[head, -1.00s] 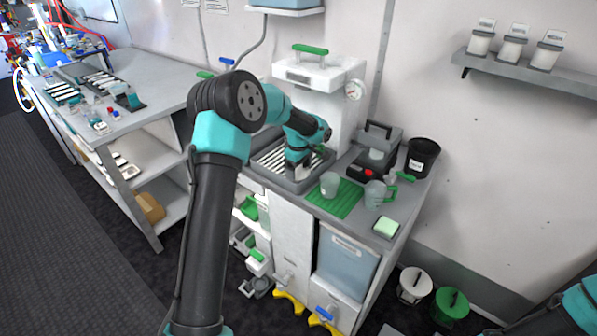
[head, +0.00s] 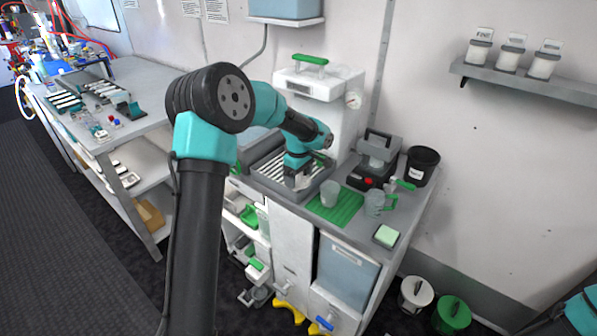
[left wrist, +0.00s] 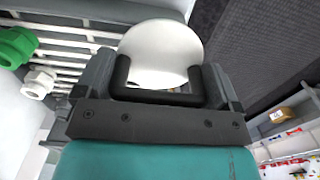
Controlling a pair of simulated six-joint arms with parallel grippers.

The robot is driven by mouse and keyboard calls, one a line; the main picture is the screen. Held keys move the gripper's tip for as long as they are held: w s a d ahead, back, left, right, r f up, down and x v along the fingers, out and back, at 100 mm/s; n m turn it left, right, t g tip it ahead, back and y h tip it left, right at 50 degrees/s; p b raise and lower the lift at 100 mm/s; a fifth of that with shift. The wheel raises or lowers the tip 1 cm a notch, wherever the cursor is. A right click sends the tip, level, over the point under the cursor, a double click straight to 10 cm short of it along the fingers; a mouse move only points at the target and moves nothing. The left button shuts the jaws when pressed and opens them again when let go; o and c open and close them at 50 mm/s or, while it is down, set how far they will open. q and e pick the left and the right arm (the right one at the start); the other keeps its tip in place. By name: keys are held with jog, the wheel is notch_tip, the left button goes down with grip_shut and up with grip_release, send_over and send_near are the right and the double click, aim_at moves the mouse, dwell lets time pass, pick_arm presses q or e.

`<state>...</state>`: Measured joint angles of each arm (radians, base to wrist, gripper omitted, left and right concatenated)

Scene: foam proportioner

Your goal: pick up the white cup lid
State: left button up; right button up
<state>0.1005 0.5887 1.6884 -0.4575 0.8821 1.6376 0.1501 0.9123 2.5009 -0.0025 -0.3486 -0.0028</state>
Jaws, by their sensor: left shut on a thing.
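The white cup lid (left wrist: 161,52) is a round white disc between my left fingertips in the left wrist view. My left gripper (head: 298,178) is shut on it, with one dark finger at each side. In the head view the gripper points down over the slatted grey drain tray (head: 265,172), in front of the white machine. The lid is too small and too covered by the gripper to make out clearly there. I cannot tell whether it touches the slats. My right gripper is outside the frames; only a piece of my right arm shows at the lower right.
A clear cup (head: 331,193) stands on a green mat (head: 345,208), with a green-handled jug (head: 377,204) to its right.

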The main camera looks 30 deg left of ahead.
pick_arm(q)
jog(key=s+d+r, duration=0.1)
jog(key=s+d, duration=0.5)
jog(key=s, duration=0.4)
jog(key=shift+r, duration=0.1)
